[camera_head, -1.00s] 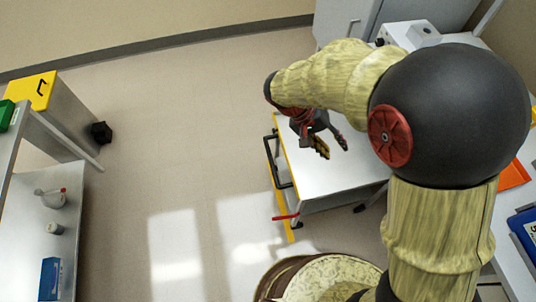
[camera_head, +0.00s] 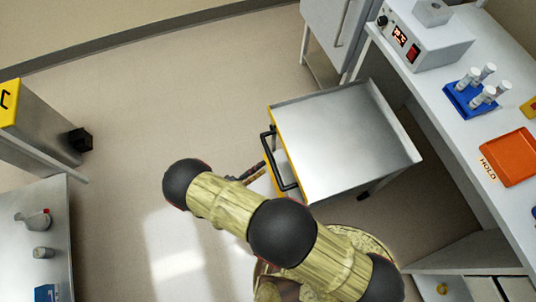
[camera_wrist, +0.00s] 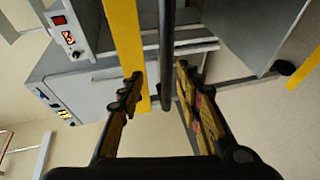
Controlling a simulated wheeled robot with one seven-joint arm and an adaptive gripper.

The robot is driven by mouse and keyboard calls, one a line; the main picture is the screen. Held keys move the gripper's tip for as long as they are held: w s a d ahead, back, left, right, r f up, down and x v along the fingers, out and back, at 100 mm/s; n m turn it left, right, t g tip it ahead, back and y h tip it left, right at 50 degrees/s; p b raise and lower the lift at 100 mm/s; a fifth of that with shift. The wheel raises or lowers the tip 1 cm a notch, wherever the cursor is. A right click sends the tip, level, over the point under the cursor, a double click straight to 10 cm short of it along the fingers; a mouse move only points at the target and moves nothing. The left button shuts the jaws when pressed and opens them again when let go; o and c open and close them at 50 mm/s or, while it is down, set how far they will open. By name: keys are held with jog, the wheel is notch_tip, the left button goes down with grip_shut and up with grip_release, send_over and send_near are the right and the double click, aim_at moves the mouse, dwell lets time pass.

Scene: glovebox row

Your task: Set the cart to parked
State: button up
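The cart (camera_head: 345,140) has a bare metal top, a yellow edge on its left side and a black handle (camera_head: 284,178) there. My gripper (camera_head: 255,172) is just left of the handle in the head view, partly hidden by my arm. In the wrist view my gripper (camera_wrist: 160,88) is open, and the black handle bar (camera_wrist: 167,50) runs between its two fingers, with a gap on each side. The yellow edge (camera_wrist: 122,40) shows beside the bar. My arm hides the cart's near lower left part.
A bench (camera_head: 445,98) on the right holds a device with a red display (camera_head: 425,38), a blue tube rack (camera_head: 468,100) and an orange tray (camera_head: 512,158). A grey cabinet (camera_head: 325,35) stands behind the cart. Floor left of the cart is clear.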

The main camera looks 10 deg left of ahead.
aim_at(271, 160)
jog(key=b+x, duration=0.1)
jog(key=x, duration=0.2)
jog(key=f+x, duration=0.1)
jog(key=x, duration=0.3)
jog(key=shift+w+a+f+b, duration=0.1)
jog(key=shift+w+b, duration=0.15)
jog(key=shift+b, duration=0.15)
jog(key=shift+c, duration=0.8)
grip_shut()
